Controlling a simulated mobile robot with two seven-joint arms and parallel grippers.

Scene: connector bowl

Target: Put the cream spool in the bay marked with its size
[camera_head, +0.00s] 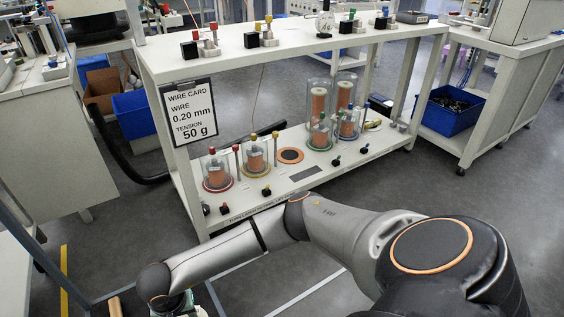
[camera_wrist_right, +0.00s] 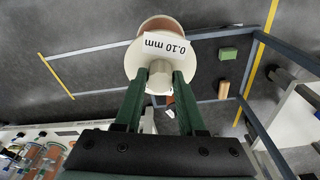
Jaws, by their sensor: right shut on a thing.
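The cream spool (camera_wrist_right: 152,58) is in the right wrist view, with a white label reading "0.10 mm" upside down on its flange and a copper-coloured part behind. My right gripper (camera_wrist_right: 160,78) is shut on the spool's central hub, with a green finger on either side. In the head view my right arm reaches to the lower left; its gripper's fingers and the spool are out of frame. I can make out no bay with a readable size mark in either view. My left gripper is not in view.
A white bench (camera_head: 325,62) carries a card (camera_head: 188,112) reading "WIRE 0.20 mm, TENSION 50 g". Its lower shelf holds several clear jars with copper spools. In the wrist view, a green block (camera_wrist_right: 228,54) and an orange-brown block (camera_wrist_right: 223,90) lie near blue-grey bars.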

